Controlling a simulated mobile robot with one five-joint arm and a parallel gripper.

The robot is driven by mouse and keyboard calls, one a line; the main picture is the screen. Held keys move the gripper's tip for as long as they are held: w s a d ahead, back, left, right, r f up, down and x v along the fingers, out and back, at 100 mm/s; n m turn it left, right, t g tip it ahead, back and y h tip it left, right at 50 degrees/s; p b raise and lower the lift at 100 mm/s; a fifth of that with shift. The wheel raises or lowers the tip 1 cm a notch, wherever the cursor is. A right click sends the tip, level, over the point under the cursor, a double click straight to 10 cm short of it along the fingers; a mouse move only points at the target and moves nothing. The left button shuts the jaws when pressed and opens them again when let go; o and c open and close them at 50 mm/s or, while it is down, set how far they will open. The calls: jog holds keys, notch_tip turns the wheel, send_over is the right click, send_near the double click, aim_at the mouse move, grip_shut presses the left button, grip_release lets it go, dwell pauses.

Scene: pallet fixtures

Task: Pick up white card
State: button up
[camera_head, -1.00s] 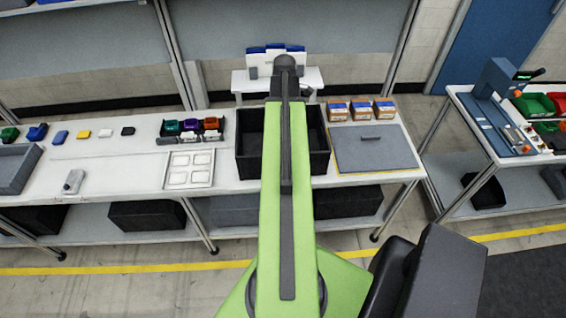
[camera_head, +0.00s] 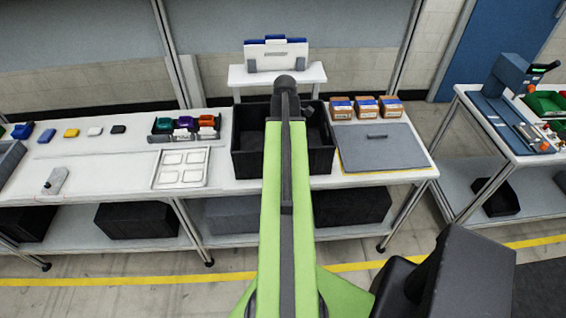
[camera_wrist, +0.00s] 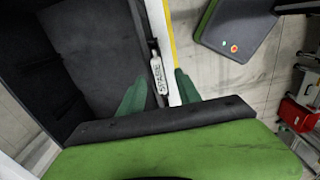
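A small white flat piece (camera_head: 95,131), which looks like the white card, lies on the left part of the white table in the head view. It sits in a row between a yellow piece (camera_head: 71,133) and a black piece (camera_head: 118,129). My gripper (camera_wrist: 161,90) shows in the wrist view with its two green fingers spread apart. No held object is visible between them. They are over the edge area beside a black bin (camera_wrist: 62,88), with a grey labelled strip behind. The gripper is hidden behind my arm in the head view, and the white piece is not visible in the wrist view.
The black bin (camera_head: 245,165) stands mid-table, right of a white tray with four compartments (camera_head: 181,185). A grey panel (camera_head: 380,150) and several brown boxes (camera_head: 365,108) are farther right. Coloured containers (camera_head: 184,138) stand behind the tray.

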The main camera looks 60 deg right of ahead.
jog(key=shift+f, duration=0.65)
jog(key=shift+r, duration=0.2)
grip_shut()
